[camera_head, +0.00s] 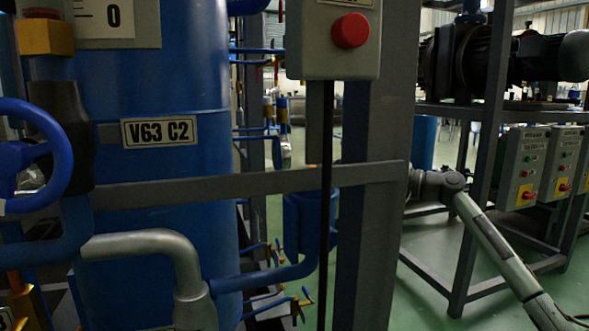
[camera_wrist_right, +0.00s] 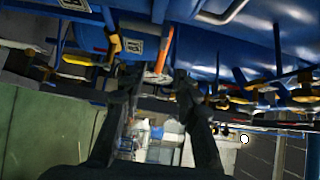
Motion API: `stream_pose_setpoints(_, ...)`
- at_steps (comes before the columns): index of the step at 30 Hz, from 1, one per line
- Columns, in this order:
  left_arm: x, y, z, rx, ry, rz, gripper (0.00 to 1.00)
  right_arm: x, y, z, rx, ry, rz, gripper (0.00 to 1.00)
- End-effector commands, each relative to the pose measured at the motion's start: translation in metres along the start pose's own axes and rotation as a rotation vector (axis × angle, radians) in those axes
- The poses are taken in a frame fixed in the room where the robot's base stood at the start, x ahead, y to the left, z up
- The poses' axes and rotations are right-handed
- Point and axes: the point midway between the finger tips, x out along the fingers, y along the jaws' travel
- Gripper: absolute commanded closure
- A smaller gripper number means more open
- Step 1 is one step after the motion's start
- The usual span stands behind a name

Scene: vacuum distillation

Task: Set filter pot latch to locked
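I cannot make out the filter pot latch for certain in either view. In the right wrist view my right gripper (camera_wrist_right: 156,82) shows two dark fingers spread apart, with nothing clearly held between them. A slim orange part (camera_wrist_right: 164,52) appears beyond and between the fingertips, near blue vessels; I cannot tell whether it is the latch or whether anything touches it. In the head view my right arm (camera_head: 492,242) reaches in from the lower right toward the dark post, and its gripper is hidden. My left gripper is not in view.
A blue tank labelled V63 C2 (camera_head: 160,90) fills the left of the head view, with a blue handwheel (camera_head: 62,150) beside it. A dark post (camera_head: 365,230) and grey crossbar (camera_head: 250,184) stand in front. A red-button box (camera_head: 335,58) hangs above.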

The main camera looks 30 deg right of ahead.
Motion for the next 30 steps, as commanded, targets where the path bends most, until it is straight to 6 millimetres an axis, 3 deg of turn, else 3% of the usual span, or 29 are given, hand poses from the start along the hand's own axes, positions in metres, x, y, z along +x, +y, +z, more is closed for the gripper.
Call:
stream_pose_setpoints(16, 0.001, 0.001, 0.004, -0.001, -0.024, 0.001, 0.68, 0.07, -0.001, 0.0, 0.001, 0.0, -0.001, 0.69)
stream_pose_setpoints(27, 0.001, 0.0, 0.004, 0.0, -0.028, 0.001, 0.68, 0.077, 0.0, 0.0, 0.0, 0.0, 0.0, 0.69)
stream_pose_setpoints(30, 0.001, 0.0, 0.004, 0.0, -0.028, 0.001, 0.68, 0.077, 0.0, 0.0, 0.0, 0.0, 0.0, 0.81)
